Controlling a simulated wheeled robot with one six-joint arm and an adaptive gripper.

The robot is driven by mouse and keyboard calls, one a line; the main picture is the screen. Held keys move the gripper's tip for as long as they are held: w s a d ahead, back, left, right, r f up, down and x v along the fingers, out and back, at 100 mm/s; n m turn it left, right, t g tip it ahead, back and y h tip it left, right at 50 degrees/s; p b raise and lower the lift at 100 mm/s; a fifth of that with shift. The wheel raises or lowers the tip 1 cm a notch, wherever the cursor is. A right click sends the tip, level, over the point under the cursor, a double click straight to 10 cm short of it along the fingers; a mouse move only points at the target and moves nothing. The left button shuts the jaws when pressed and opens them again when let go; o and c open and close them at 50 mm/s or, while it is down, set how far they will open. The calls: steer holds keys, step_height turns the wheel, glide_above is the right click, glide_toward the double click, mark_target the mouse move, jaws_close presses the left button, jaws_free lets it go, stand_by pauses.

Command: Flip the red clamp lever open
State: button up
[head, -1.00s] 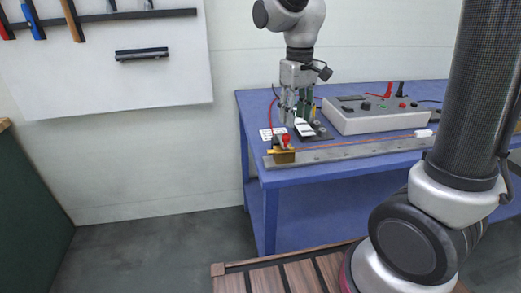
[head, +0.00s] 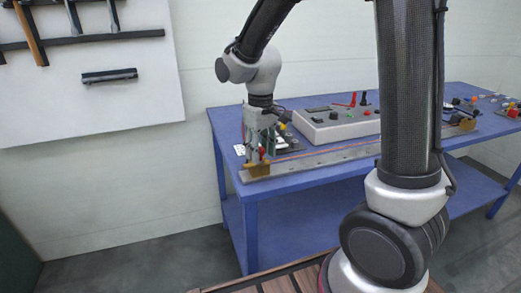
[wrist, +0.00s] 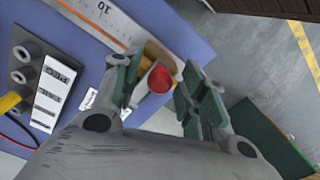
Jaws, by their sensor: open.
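The red clamp lever shows its round red end (wrist: 160,78) in the wrist view, on a brass-coloured clamp block (wrist: 147,58) at the end of the metal rail. My gripper (wrist: 156,84) is open, with one green-padded finger on each side of the red end. No contact can be made out. In the head view my gripper (head: 257,158) is low over the rail's left end. A little red (head: 263,151) shows beside the fingers, and the brass block (head: 258,170) is below them. Most of the lever's arm is hidden.
The blue bench (head: 330,178) carries the long rail (head: 335,156) with an orange strand along it. A grey control box (head: 335,126) stands behind the rail. A labelled strip (wrist: 50,92) with round posts lies left of my gripper in the wrist view.

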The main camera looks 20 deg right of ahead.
jaws_close()
